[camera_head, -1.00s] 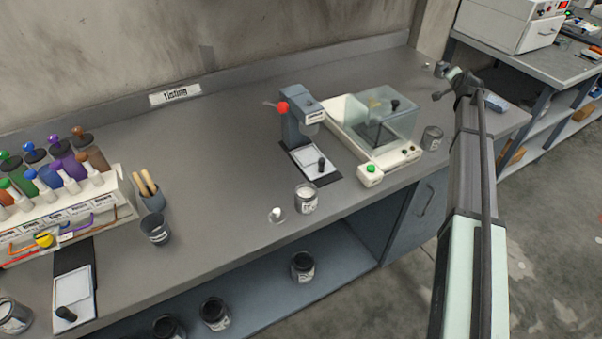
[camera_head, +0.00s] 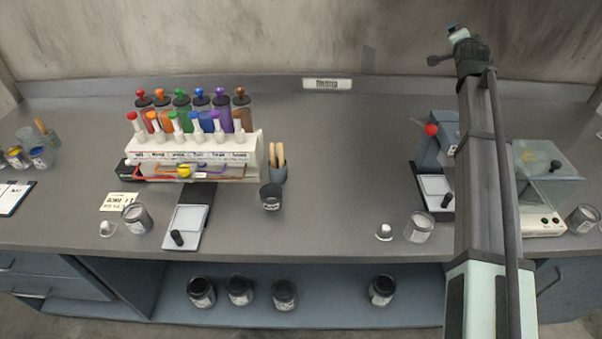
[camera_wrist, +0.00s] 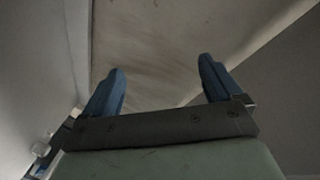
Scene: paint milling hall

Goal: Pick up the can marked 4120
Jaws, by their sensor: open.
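Several cans are in the head view, and I cannot read 4120 on any of them. Open-topped cans stand on the bench at the left (camera_head: 136,219), right of the middle (camera_head: 419,227) and at the far right (camera_head: 582,219). Dark-topped cans stand on the shelf below, among them a left one (camera_head: 201,292), a middle one (camera_head: 284,295) and a right one (camera_head: 382,290). My gripper (camera_wrist: 160,88) shows in the wrist view with its two blue fingers wide apart and nothing between them. It faces bare wall and ceiling surfaces, away from the cans.
A rack of coloured bottles (camera_head: 190,150) stands on the bench, with a dark cup (camera_head: 271,197) beside it. A flat panel (camera_head: 186,226) lies in front. A device with a red knob (camera_head: 431,140) and a clear-covered box (camera_head: 548,175) stand at the right. The bench between rack and device is clear.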

